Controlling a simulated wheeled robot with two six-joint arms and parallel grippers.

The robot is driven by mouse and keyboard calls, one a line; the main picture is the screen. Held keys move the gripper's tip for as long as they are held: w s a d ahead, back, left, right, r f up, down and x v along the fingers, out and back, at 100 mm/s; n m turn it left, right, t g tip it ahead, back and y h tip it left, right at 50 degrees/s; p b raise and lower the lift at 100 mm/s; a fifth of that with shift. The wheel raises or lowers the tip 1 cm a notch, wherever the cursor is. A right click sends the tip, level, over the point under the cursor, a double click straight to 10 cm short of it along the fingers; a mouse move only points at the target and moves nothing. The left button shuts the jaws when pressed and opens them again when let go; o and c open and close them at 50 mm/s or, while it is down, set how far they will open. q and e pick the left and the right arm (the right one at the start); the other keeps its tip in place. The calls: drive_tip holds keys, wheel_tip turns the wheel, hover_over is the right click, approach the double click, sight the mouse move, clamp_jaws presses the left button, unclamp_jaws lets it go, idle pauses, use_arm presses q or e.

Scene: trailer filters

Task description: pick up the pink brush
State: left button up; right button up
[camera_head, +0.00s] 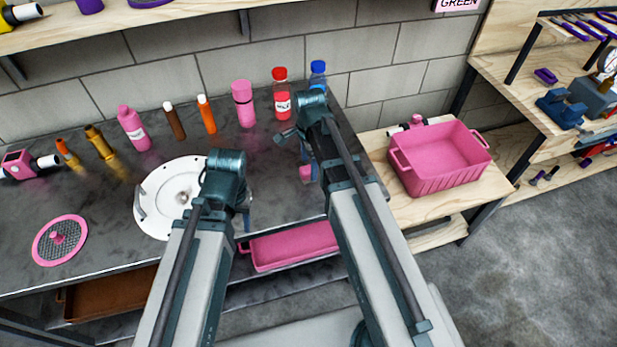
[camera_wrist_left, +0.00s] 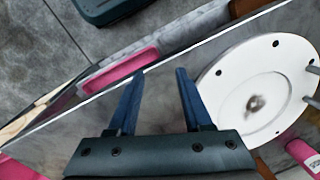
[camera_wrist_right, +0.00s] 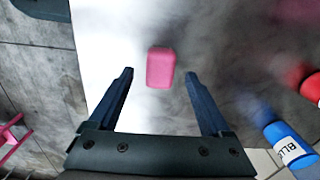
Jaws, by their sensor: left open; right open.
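A small pink block-like thing, which I take for the pink brush (camera_head: 306,174), lies on the dark bench top, partly hidden by my right arm. In the right wrist view the pink brush (camera_wrist_right: 161,62) shows straight ahead, between and beyond the fingertips. My right gripper (camera_wrist_right: 159,74) is open and empty, pointing down at it; I see no contact. My left gripper (camera_wrist_left: 160,74) is open and empty above the bench's front edge, beside the white round plate (camera_head: 168,210). In the head view my left gripper is mostly hidden behind its wrist.
Pink, orange, brown, red and blue bottles line the wall side of the bench; the blue bottle (camera_wrist_right: 288,143) and red bottle (camera_wrist_right: 310,86) are near my right gripper. A pink crate (camera_head: 440,158) stands right on a wooden table. A pink tray (camera_head: 292,246) sits below the bench edge.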

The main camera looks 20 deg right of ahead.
sight(309, 169)
use_arm(q)
wheel_tip(309, 169, down, 3)
drive_tip(key=shift+f+b, duration=0.1)
drive_tip(key=shift+b, duration=0.95)
use_arm(e)
wheel_tip(309, 169, down, 3)
drive_tip(key=shift+f, duration=0.1)
drive_tip(key=shift+c, duration=0.3)
clamp_jaws()
use_arm(q)
drive_tip(key=shift+r, duration=0.2)
use_arm(e)
drive_tip(key=shift+r, duration=0.2)
